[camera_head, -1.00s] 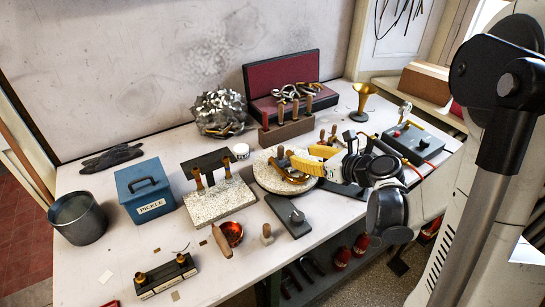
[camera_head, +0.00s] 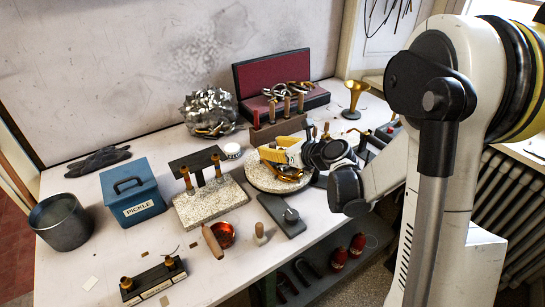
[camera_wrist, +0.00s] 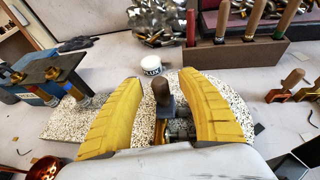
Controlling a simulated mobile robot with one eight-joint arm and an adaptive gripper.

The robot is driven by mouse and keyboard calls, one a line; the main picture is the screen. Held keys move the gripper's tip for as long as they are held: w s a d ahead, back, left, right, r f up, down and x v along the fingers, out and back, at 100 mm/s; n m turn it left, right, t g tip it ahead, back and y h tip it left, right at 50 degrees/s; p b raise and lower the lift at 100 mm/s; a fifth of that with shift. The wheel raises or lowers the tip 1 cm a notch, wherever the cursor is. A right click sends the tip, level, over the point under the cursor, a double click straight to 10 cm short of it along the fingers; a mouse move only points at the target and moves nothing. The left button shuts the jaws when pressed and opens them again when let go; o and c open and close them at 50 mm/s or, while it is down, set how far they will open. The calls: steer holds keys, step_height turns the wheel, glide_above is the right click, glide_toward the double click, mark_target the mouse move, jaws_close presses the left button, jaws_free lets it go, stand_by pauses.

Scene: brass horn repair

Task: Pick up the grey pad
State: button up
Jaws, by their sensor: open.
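No grey thing is clearly recognisable as the pad. A dark grey flat plate (camera_head: 282,213) with a small round piece on it lies near the table's front edge. A dark, crumpled flat thing (camera_head: 98,161) lies at the back left. My gripper (camera_head: 279,151) has yellow fingers and is over the speckled round disc (camera_head: 252,180). In the wrist view my gripper (camera_wrist: 162,110) is open, its fingers wide apart. A wooden handle (camera_wrist: 161,90) with a grey piece (camera_wrist: 171,108) below it shows between them, not visibly gripped. My arm hides part of the disc.
A speckled slab (camera_head: 208,207) with brass-topped posts is left of the disc. A blue pickle box (camera_head: 133,194) and grey bucket (camera_head: 62,222) stand farther left. A tool block (camera_head: 277,130), white jar (camera_head: 232,150) and red-lined case (camera_head: 270,76) are behind. The table's front left has bare patches.

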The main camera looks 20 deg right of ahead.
jaws_close()
